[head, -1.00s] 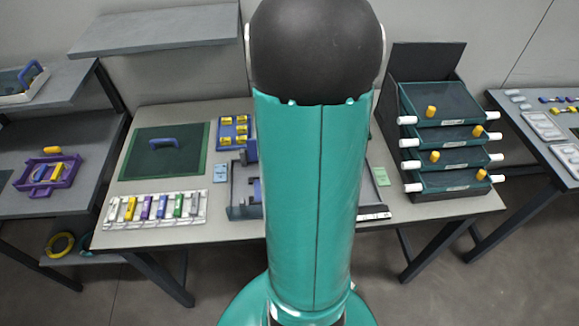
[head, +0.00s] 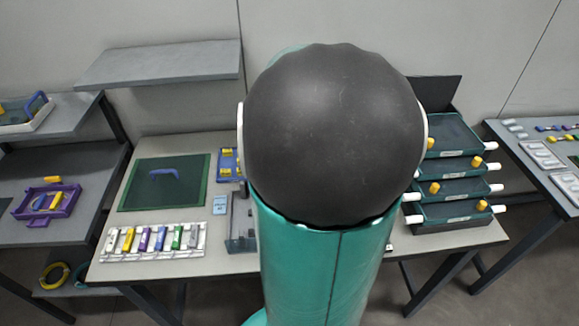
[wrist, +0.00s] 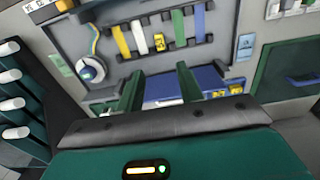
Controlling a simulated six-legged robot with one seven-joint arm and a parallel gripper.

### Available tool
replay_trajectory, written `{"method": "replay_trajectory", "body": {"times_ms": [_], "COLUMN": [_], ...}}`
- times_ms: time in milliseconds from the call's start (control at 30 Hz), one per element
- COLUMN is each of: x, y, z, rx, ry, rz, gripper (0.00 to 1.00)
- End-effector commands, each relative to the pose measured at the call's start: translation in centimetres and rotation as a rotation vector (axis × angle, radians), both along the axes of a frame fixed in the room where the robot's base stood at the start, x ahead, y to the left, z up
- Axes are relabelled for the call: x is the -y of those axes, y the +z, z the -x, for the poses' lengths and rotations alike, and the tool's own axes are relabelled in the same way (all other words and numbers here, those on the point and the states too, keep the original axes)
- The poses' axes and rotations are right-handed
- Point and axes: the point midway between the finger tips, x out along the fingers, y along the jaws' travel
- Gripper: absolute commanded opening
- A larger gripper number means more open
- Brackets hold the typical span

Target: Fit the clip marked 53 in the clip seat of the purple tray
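My gripper (wrist: 160,72) shows in the wrist view with its two dark green fingers apart and nothing between them. It is over the bench, pointing at the blue tray (wrist: 207,75) and a grey fixture (wrist: 112,58). Yellow clips (wrist: 217,94) sit in the blue tray, which also shows in the head view (head: 239,173), partly hidden by my arm. One yellow clip (wrist: 159,42) is on the fixture, among coloured strips. The number 53 is not readable on any clip. The purple tray (head: 22,215) is on the left shelf in the head view, with yellow pieces on it.
A green mat (head: 135,195) with a blue handle lies on the bench, behind a row of coloured blocks in a white holder (head: 110,254). A rack of green drawers (head: 455,212) with white handles stands at right. A grey shelf (head: 160,65) overhangs the back left.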

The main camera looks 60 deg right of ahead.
Motion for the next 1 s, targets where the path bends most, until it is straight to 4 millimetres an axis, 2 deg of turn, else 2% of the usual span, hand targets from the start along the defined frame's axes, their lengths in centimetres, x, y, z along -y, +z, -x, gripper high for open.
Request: {"method": "replay_trajectory", "body": {"times_ms": [100, 200, 433, 567, 667, 800, 1000], "x": [0.0, 0.0, -0.1, -1.9, -5.5, -12.7, -22.6], "y": [1.8, 2.5, 2.9, 3.8, 5.4, 7.9, 10.5], "z": [0.0, 0.0, 0.0, -1.2, -3.0, -4.9, -4.8], "rx": [0.001, 0.000, 0.000, 0.021, 0.063, 0.154, 0.308], "ry": [0.000, 0.000, 0.002, 0.053, 0.151, 0.339, 0.606], "rz": [0.002, 0.000, 0.000, 0.021, 0.059, 0.120, 0.183], "gripper": [0.37, 0.37, 0.37, 0.37, 0.37, 0.37, 0.37]}}
